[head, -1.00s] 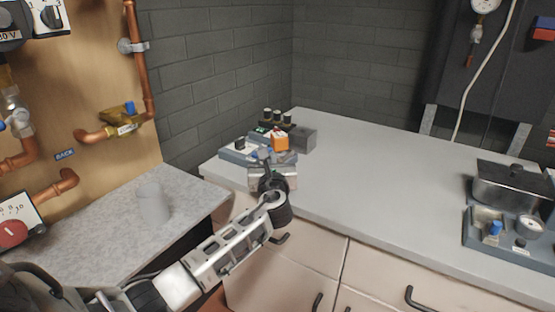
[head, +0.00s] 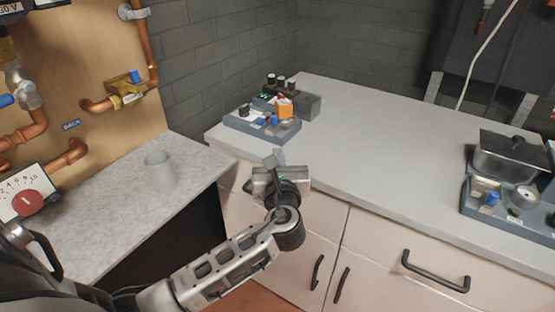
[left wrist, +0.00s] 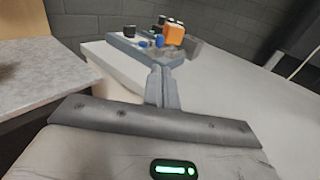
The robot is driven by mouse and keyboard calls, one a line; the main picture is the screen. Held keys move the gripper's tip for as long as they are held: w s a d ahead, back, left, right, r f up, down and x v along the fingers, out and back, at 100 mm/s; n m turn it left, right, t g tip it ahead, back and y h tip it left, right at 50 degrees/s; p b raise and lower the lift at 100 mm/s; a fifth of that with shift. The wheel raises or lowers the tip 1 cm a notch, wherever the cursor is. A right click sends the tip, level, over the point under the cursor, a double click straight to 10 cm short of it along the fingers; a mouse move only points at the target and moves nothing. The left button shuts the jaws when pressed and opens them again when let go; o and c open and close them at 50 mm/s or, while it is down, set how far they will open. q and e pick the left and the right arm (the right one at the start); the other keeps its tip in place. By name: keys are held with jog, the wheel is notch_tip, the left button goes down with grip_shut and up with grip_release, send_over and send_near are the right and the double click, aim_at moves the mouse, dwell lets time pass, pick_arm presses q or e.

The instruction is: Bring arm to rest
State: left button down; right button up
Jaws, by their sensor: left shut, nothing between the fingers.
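My left arm reaches in from the lower left of the head view. Its gripper (head: 276,160) is in front of the cabinet's front edge, below and apart from the small grey device on the countertop. In the left wrist view the two fingers (left wrist: 162,86) are together, with nothing between them. My right gripper is not in view.
A grey device with blue knobs and an orange block (head: 284,107) sits on the white countertop (head: 370,140). A grey cup (head: 160,171) stands on the left counter. The countertop's middle is clear.

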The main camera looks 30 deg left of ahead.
pick_arm(q)
jog(key=shift+s+d, duration=0.3)
jog(key=shift+s, duration=0.15)
jog(key=s+d+f+n+g+h, duration=0.1)
jog(key=s+d+f+n+h, duration=0.25)
jog(key=f, duration=0.35)
jog(key=s+d+f+n+g+h, duration=0.25)
jog(key=s+f+n+h, duration=0.2)
jog(key=f, duration=0.25)
jog(key=s+d+f+n+h, duration=0.2)
jog(key=s+n, duration=0.4)
jog(key=n, duration=0.3)
jog(key=s+d+f+n+h, duration=0.2)
jog(key=s+d+n, duration=0.4)
jog(key=n, duration=0.3)
jog(key=shift+s+d+f+g+h, duration=0.25)
jog(key=shift+s+g+h, duration=0.1)
jog(key=shift+h, duration=0.55)
